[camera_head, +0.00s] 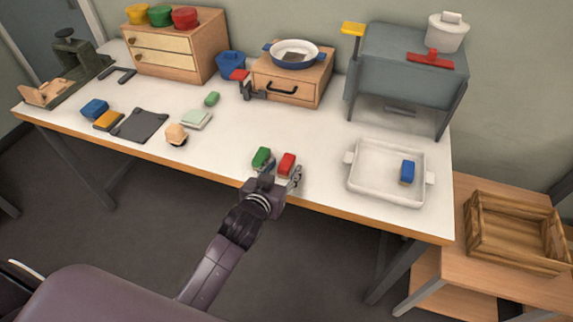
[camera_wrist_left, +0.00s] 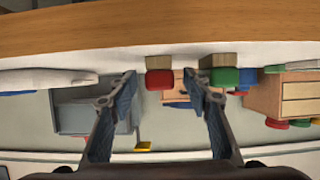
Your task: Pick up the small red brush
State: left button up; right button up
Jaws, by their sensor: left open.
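The small red brush (camera_head: 287,161) stands near the table's front edge, with a red top and a wooden-coloured lower part. A similar green brush (camera_head: 262,156) stands just left of it. My left gripper (camera_head: 283,174) is open at the front edge, facing the red brush. In the left wrist view, which is upside down, the red brush (camera_wrist_left: 159,80) shows between the two spread fingers (camera_wrist_left: 160,86); I cannot tell how deep between them it is. The green brush (camera_wrist_left: 224,77) shows outside the fingers, partly behind one. My right gripper is not in view.
A white tray (camera_head: 357,185) holding a blue brush (camera_head: 407,171) lies to the right. A grey stand (camera_head: 410,65) and a small drawer box (camera_head: 283,88) with a blue pan (camera_head: 297,53) stand behind. The table around the two brushes is mostly clear.

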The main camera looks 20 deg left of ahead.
pick_arm(q)
jog(key=shift+x, duration=1.45)
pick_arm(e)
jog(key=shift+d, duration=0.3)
pick_arm(q)
jog(key=shift+s, duration=0.1)
jog(key=shift+c, duration=0.3)
jog(key=c, duration=1.1)
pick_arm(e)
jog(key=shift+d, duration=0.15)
pick_arm(q)
jog(key=shift+r, duration=0.1)
